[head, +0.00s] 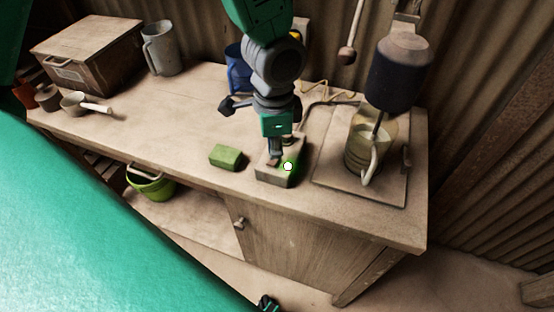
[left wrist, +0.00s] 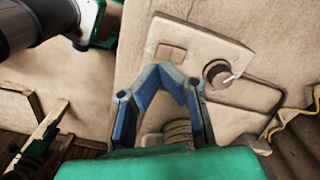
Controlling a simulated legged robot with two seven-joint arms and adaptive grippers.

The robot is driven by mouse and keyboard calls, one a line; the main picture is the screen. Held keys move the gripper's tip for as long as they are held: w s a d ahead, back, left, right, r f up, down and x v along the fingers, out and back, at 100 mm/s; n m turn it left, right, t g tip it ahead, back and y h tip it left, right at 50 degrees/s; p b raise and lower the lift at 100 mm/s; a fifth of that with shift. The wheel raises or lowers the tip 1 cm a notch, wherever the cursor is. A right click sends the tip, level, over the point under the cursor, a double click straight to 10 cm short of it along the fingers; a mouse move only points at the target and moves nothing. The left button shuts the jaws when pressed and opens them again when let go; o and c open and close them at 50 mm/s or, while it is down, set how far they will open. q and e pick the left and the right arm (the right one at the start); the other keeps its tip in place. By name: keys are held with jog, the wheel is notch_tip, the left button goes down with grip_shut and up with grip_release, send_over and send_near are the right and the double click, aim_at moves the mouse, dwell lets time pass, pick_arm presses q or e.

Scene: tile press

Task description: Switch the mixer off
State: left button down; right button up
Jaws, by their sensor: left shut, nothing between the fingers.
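The mixer (head: 398,75) hangs at the right, with its shaft reaching down into a clear jug (head: 365,150) on a board. A pale control box (head: 263,176) sits on the bench to its left, with a bright white spot and green glow on it. In the left wrist view the box (left wrist: 215,42) carries a square rocker (left wrist: 170,53) and a round knob (left wrist: 217,73) with a white pointer. My left gripper (head: 274,161) is shut and empty at the box; its tips (left wrist: 175,70) appear just beside the rocker. Contact is not clear.
A green block (head: 226,156) lies left of the box. A blue container (head: 238,68) stands behind my arm. A wooden chest (head: 88,50), a grey jug (head: 160,48) and small pots occupy the left end. The bench's front middle-left is clear.

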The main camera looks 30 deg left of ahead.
pick_arm(q)
jog(key=shift+a+f, duration=0.2)
jog(key=shift+a, duration=0.6)
jog(key=shift+d+f, duration=0.25)
jog(key=shift+d, duration=0.45)
jog(key=shift+a+f+b, duration=0.4)
jog(key=shift+a, duration=0.15)
pick_arm(e)
jog(key=shift+a+f, duration=0.25)
jog(key=shift+a, duration=0.35)
pick_arm(q)
jog(key=shift+d+f, duration=0.25)
jog(key=shift+d, duration=0.2)
pick_arm(e)
jog(key=shift+d+f, duration=0.25)
jog(key=shift+d, duration=0.15)
